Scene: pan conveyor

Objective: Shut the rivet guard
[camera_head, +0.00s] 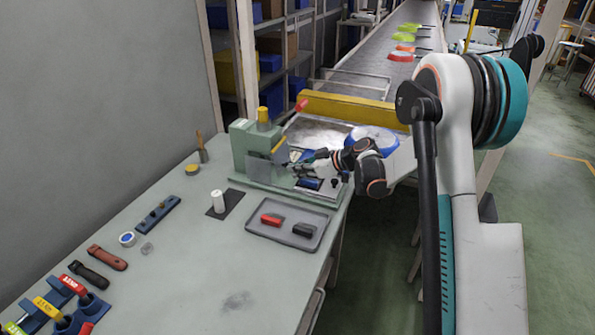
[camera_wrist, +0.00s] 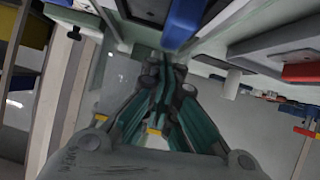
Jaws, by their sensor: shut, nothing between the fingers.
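The green rivet press (camera_head: 243,142) with a yellow cap stands at the far right part of the bench. A grey see-through panel with a yellow strip, which looks like the rivet guard (camera_head: 258,169), is at its front. How far it stands open is hard to tell. My gripper (camera_head: 297,167) is at the right side of the press, close to the panel; contact cannot be made out. In the wrist view my gripper (camera_wrist: 165,62) has its fingers together and empty, below a blue part (camera_wrist: 183,20).
A blue pan (camera_head: 372,135) lies behind my wrist, near the yellow bar (camera_head: 345,107) at the conveyor's end. A grey tray (camera_head: 260,228) with red and black handles and a white cylinder (camera_head: 218,201) stand in front of the press. The front middle of the bench is clear.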

